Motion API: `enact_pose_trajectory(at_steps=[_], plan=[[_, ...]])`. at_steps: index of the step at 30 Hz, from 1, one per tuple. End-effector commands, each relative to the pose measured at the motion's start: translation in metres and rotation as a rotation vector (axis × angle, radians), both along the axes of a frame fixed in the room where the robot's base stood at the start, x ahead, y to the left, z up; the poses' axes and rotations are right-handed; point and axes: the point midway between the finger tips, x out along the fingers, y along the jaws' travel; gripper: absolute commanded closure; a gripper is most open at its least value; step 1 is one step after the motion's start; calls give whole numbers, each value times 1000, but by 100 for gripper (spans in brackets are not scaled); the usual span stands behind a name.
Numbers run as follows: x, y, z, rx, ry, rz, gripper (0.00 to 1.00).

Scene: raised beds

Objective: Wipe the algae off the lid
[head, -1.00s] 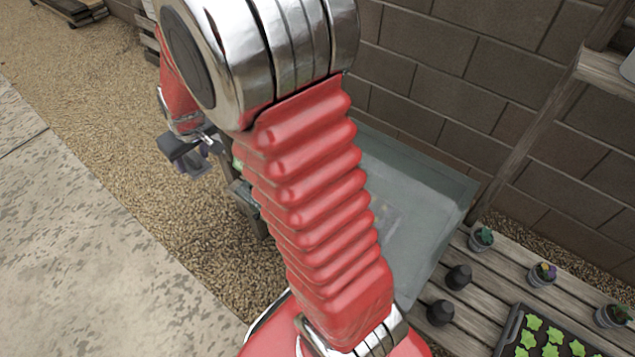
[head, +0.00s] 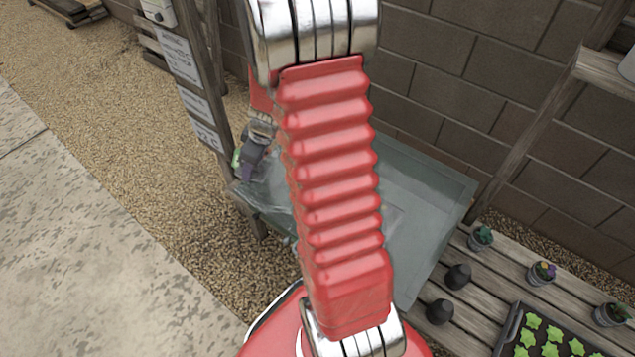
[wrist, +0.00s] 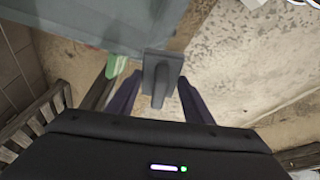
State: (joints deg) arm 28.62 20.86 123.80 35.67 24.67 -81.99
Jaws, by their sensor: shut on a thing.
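The lid (head: 430,185) is a large grey-green, see-through panel by the block wall in the head view, partly hidden behind my arm. Its bluish-grey surface (wrist: 95,22) fills the upper left of the wrist view. My gripper (head: 254,150) is at the lid's far left end. In the wrist view my gripper (wrist: 158,97) is shut on a dark grey wiping tool (wrist: 164,64) with a flat head and stubby handle. The tool's head overlaps the lid's edge in view; I cannot tell if they touch. I cannot make out the algae clearly.
A green thing (wrist: 117,65) shows beside the left finger. A wooden post with signs (head: 190,85) stands left of my gripper. Slatted staging (head: 480,305) at lower right holds dark pots, small plants and a seedling tray (head: 540,335). Gravel and paving lie open at left.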

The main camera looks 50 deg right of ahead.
Motion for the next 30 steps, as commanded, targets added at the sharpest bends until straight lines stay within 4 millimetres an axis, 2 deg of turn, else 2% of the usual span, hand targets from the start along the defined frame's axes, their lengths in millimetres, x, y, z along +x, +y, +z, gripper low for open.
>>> enact_pose_trajectory(at_steps=[8, 15, 21, 25, 30], plan=[[-42, -45, -31, -20, 10, 155, 72], [-88, -81, -59, -44, 14, 321, 72], [-122, -103, -78, -65, 13, 444, 72], [-132, -108, -83, -72, 12, 486, 72], [-133, -109, -84, -74, 12, 495, 72]])
